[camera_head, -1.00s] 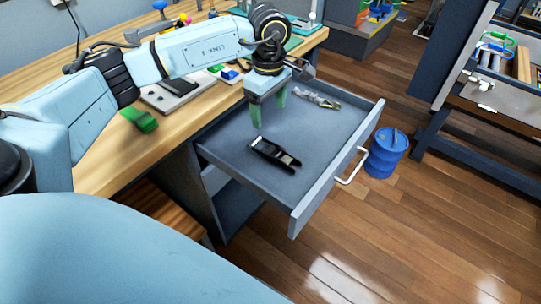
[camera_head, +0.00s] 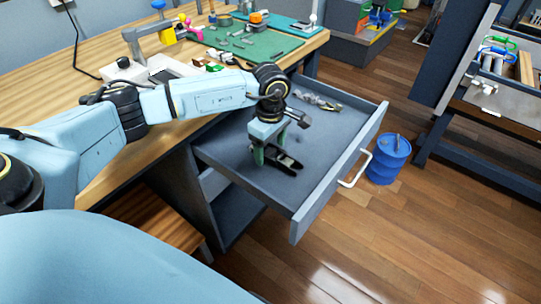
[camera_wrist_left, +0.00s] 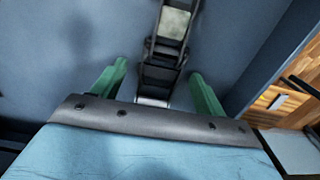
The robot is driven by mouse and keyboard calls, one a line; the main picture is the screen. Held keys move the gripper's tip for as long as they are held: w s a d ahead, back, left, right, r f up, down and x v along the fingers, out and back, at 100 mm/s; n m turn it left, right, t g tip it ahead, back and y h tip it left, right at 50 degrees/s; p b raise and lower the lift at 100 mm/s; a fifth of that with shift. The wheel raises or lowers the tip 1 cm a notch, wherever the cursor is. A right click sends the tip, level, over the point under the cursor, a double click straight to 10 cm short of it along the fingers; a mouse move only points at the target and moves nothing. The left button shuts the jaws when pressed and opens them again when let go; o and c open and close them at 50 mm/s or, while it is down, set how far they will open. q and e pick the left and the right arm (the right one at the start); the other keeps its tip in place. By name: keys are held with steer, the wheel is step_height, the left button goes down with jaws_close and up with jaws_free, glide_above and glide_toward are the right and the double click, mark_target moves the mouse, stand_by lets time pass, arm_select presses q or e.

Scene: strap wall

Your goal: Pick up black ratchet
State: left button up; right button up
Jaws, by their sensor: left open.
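The black ratchet (camera_head: 287,163) lies on the floor of the open grey drawer (camera_head: 225,150). In the head view my left gripper (camera_head: 270,160) is low in the drawer, over the ratchet's near-left part, and hides some of it. In the left wrist view the ratchet (camera_wrist_left: 165,55) runs up from between the two green fingers of my left gripper (camera_wrist_left: 158,80). The fingers are apart, one on each side of it, with gaps visible on both sides. Whether they reach its height I cannot tell. My right gripper is not in view.
A metal tool (camera_head: 322,103) lies at the drawer's back. The drawer has raised walls and a white front handle (camera_head: 356,168). A blue barrel (camera_head: 388,158) stands on the floor at right. The wooden workbench (camera_head: 95,185) holds a green mat (camera_head: 245,42) and several tools.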

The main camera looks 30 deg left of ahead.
arm_select(q)
steer(key=shift+f, duration=0.3)
steer(key=shift+c, duration=0.4)
steer(key=shift+r, duration=0.1)
steer(key=c, duration=1.1)
